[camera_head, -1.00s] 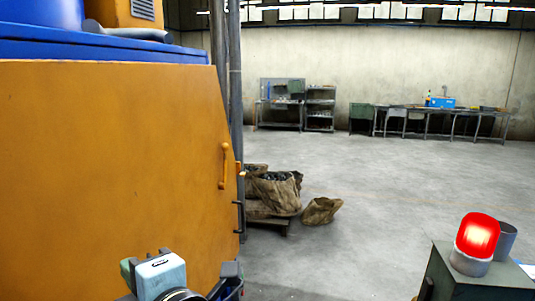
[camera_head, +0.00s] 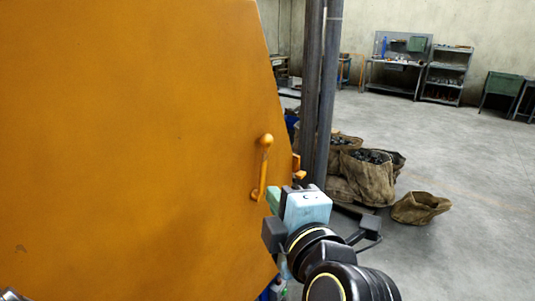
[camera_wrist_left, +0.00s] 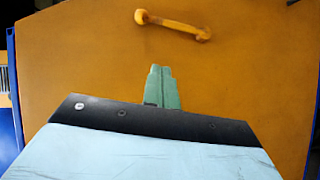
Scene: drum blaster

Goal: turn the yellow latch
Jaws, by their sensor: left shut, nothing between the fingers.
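The large yellow-orange door (camera_head: 130,150) fills the left of the head view. A yellow bar handle (camera_head: 262,168) stands near its right edge, upright in that view. It also shows in the left wrist view (camera_wrist_left: 172,25), above the fingertips. A small yellow latch piece (camera_head: 299,167) sticks out at the door's edge, just right of the handle. My left gripper (camera_head: 273,200), with a light blue body and green fingers, is beside the handle's lower end. Its fingers (camera_wrist_left: 162,85) are shut and empty, pointing toward the handle; contact cannot be told. My right gripper is out of view.
Dark vertical pipes (camera_head: 318,95) stand just right of the door edge. Brown sacks (camera_head: 365,182) of dark lumps sit behind my left arm, with a smaller sack (camera_head: 420,207) on the floor. Shelves (camera_head: 446,75) and benches stand far back. Open floor (camera_head: 470,240) lies to the right.

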